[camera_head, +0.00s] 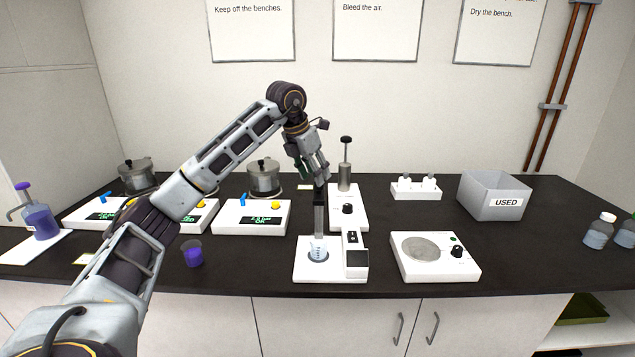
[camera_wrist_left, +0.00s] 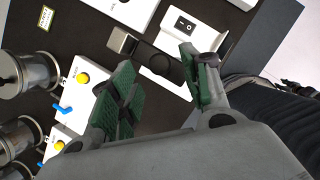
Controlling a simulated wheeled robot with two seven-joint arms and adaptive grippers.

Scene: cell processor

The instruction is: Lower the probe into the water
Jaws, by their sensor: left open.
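My left gripper (camera_head: 317,176) is open, pointing down just above the dark upright part (camera_head: 319,212) of the white probe unit (camera_head: 302,270). I cannot tell whether they touch. A small clear beaker of pale blue water (camera_head: 318,252) stands on the unit's base below; the probe tip cannot be made out. In the left wrist view the green-padded fingers (camera_wrist_left: 163,85) are spread, with a dark rounded part and a silver block (camera_wrist_left: 122,40) showing between and beyond them. The unit's switch box (camera_wrist_left: 187,25) shows beyond. My right gripper is out of view.
A white plate device with a round disc (camera_head: 421,247) stands to the right. A grey USED bin (camera_head: 494,196) and a small vial rack (camera_head: 416,189) are behind it. A silver cylinder with a black knob (camera_head: 344,177) stands close behind the gripper. A purple cup (camera_head: 192,254) is on the left.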

